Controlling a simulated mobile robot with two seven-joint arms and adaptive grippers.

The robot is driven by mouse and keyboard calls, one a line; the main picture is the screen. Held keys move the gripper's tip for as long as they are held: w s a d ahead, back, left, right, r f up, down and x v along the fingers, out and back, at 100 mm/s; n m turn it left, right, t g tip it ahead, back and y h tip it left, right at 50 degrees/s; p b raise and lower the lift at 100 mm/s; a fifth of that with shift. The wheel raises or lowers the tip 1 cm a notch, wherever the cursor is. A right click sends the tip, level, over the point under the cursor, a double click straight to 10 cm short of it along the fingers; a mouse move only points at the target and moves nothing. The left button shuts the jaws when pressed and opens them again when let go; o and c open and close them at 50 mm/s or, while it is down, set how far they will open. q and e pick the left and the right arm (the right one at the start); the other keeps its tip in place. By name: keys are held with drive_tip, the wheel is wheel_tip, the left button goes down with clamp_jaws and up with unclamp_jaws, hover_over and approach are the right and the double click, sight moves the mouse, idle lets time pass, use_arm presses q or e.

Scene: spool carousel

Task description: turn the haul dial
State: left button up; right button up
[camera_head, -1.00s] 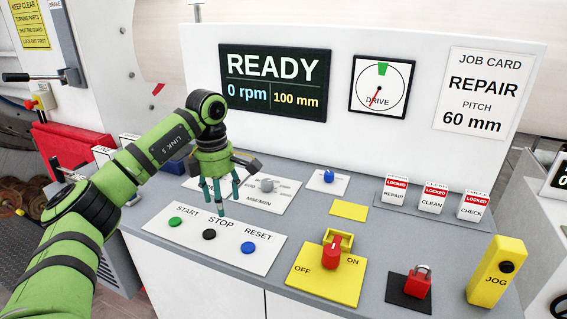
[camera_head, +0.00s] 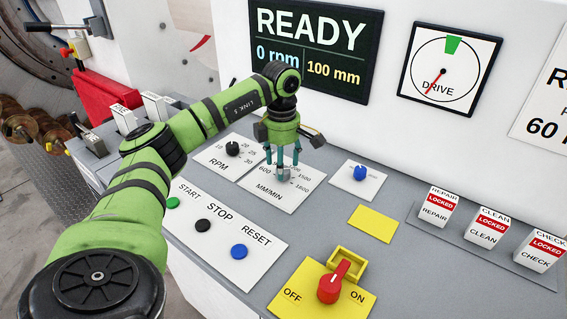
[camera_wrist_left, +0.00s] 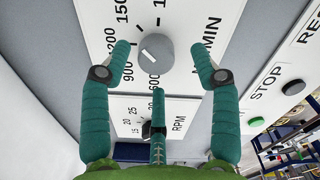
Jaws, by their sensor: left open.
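The haul dial appears to be the grey knob (camera_head: 283,175) on the white MM/MIN plate (camera_head: 262,184). In the left wrist view, the grey knob (camera_wrist_left: 156,52) has a pale pointer line, with 600 and 900 printed close to it. My left gripper (camera_head: 284,168) is open and points down over this knob, partly hiding it in the head view. In the left wrist view, the teal fingers of my left gripper (camera_wrist_left: 160,62) are spread around the knob, two beside it and one below; no contact is visible. My right gripper is out of view.
The black RPM knob (camera_head: 232,148) is left of the haul dial, and a blue knob (camera_head: 360,173) is to its right. START, STOP and RESET buttons (camera_head: 203,226) and a red OFF/ON switch (camera_head: 333,281) are in front. The display (camera_head: 311,52) reads READY, 0 rpm, 100 mm.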

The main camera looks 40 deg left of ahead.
use_arm(q)
drive_tip(key=shift+f, duration=0.55)
drive_tip(key=shift+w+f, duration=0.2)
drive_tip(key=shift+f, duration=0.2)
drive_tip(key=c, duration=1.1)
drive_tip(key=shift+c, duration=0.2)
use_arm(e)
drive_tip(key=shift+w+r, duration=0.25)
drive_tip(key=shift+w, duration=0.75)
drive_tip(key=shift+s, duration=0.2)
